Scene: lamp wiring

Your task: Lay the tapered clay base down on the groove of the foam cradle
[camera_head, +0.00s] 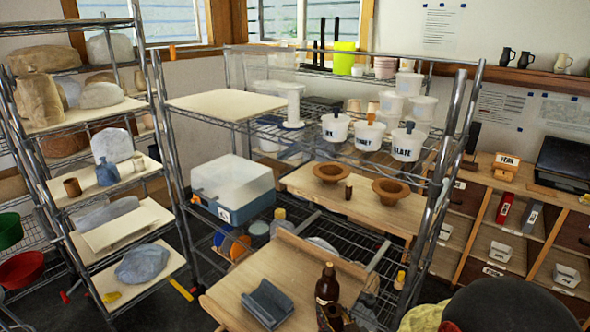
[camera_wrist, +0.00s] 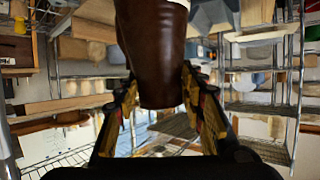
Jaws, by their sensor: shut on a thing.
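The grey foam cradle (camera_head: 268,303) lies on the wooden work board, its long groove facing up and empty. In the wrist view, my gripper (camera_wrist: 160,95) is shut on a dark brown, glossy, tapered piece, the tapered clay base (camera_wrist: 155,60). The fingers press on its sides near its lower end in that picture, and a pale band shows at its top edge. In the head view, a dark brown bottle-shaped thing (camera_head: 327,284) stands upright just right of the cradle. I cannot tell whether it is the held piece. My fingers are not clear in the head view.
The wooden board (camera_head: 225,292) has bare room left of the cradle and a raised back edge. Behind it, a shelf (camera_head: 345,205) holds two brown bowls (camera_head: 390,190) and a small dark jar. Metal rack posts (camera_head: 435,200) stand on the right. White labelled pots (camera_head: 368,133) sit higher up.

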